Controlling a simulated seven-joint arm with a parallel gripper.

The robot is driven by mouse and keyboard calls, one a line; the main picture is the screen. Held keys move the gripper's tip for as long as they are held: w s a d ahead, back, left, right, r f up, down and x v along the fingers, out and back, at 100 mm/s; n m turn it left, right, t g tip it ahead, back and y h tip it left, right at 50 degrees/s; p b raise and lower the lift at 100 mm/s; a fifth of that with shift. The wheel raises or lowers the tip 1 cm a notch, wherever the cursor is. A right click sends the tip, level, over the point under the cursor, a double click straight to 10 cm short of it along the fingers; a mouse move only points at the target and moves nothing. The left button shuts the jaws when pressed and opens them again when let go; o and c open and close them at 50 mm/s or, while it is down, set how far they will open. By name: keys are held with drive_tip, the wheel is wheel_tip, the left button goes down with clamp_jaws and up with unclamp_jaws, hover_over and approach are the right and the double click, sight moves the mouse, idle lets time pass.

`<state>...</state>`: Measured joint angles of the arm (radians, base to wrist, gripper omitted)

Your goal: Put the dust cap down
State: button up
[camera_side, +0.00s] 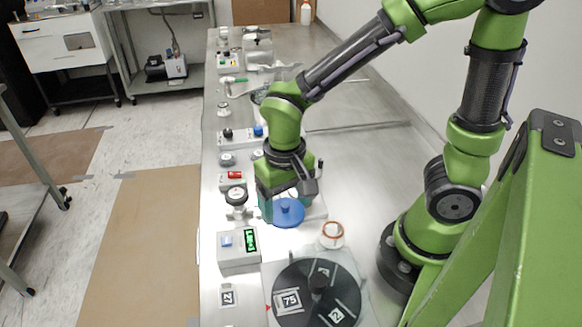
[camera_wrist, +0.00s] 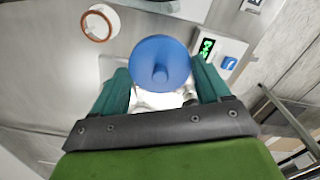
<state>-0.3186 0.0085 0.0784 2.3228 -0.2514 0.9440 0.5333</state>
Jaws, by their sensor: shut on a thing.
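The dust cap is a blue round disc with a small knob on top. It shows in the side view (camera_side: 287,211), low over the bench beneath my green wrist, and in the wrist view (camera_wrist: 160,62), at upper middle. My gripper (camera_wrist: 158,88) has two teal fingers, one on each side of the cap's lower part, and is shut on it. In the side view my gripper (camera_side: 282,208) points down. I cannot tell whether the cap touches anything below it. A white and metal part under the cap is mostly hidden.
A white ring with a copper-coloured rim (camera_side: 332,234) stands on the bench just right of the cap. A dark round plate (camera_side: 318,292) with numbered tags lies in front. A box with a green display (camera_side: 239,247) and a gauge (camera_side: 236,196) stand left.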

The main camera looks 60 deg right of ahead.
sight(286, 244)
wheel_tip(286, 244, down, 9)
drive_tip(key=shift+f, duration=0.15)
idle(0.4)
drive_tip(key=o, duration=0.9)
drive_tip(key=shift+f, duration=0.1)
drive_tip(key=shift+c, duration=0.2)
wheel_tip(286, 244, up, 12)
drive_tip(key=shift+f, duration=0.1)
drive_tip(key=s+d+r+t+y, duration=0.1)
drive_tip(key=d+r+t+y, duration=0.1)
drive_tip(key=d+r+t, duration=0.5)
wheel_tip(286, 244, up, 5)
drive_tip(key=shift+s+d, duration=0.2)
drive_tip(key=shift+s, duration=0.15)
